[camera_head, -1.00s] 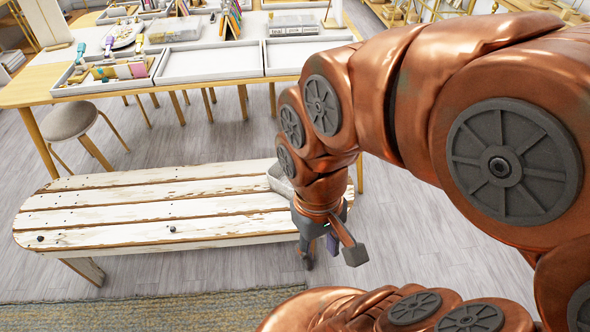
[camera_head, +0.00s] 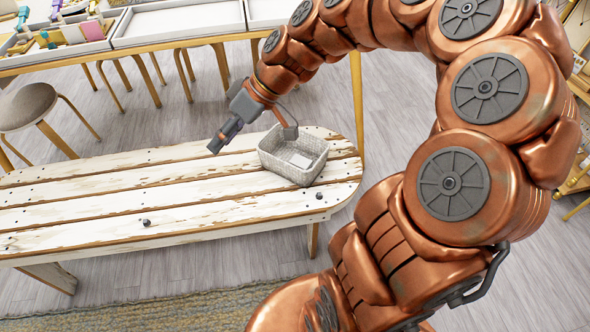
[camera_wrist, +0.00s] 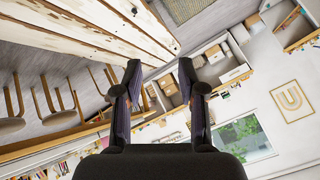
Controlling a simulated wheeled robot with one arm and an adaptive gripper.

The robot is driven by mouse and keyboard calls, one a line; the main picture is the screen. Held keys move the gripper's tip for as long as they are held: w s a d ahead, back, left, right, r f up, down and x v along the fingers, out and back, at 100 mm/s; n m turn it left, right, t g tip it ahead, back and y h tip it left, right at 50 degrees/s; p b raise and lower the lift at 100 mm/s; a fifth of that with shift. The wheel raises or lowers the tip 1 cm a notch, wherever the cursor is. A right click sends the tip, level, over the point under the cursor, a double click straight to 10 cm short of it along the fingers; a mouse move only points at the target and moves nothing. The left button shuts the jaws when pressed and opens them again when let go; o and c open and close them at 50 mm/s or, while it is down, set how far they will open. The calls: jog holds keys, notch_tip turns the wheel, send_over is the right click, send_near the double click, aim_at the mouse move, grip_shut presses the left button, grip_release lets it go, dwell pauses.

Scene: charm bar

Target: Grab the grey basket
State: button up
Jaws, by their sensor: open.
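The grey basket (camera_head: 312,174) is a small woven open-top box with a pale item inside. It sits upright near the right end of the white wooden bench (camera_head: 90,195). My gripper (camera_head: 216,145) is up and left of the basket in the head view, above the bench and apart from the basket, pointing down-left. In the wrist view, the two fingers (camera_wrist: 160,72) stand apart with nothing between them. The basket does not show in the wrist view.
Behind the bench stands a long table (camera_head: 170,40) with white trays. A round stool (camera_head: 28,106) is at the left. A rug (camera_head: 130,308) lies in front. Dark round knobs (camera_head: 146,222) dot the bench top, whose middle is otherwise clear.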

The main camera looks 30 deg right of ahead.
jog(key=w+d+f+t+y+b, duration=0.1)
jog(key=w+d+f+t+b, duration=0.25)
jog(key=w+d+f, duration=0.3)
jog(key=m+t+h+b, duration=0.25)
jog(key=t+b, duration=0.35)
jog(key=b, duration=0.6)
send_near(307, 133)
jog(key=shift+w+a+f+h, duration=0.1)
jog(key=shift+w+a+h, duration=0.35)
jog(key=shift+w+a, duration=0.55)
jog(key=shift+f, duration=0.2)
jog(key=x, duration=0.2)
jog(key=b+x, duration=0.1)
jog(key=x, duration=0.3)
jog(key=shift+w+d+f, duration=0.25)
jog(key=shift+w+a, duration=0.2)
jog(key=shift+w, duration=0.2)
jog(key=shift+c, duration=0.3)
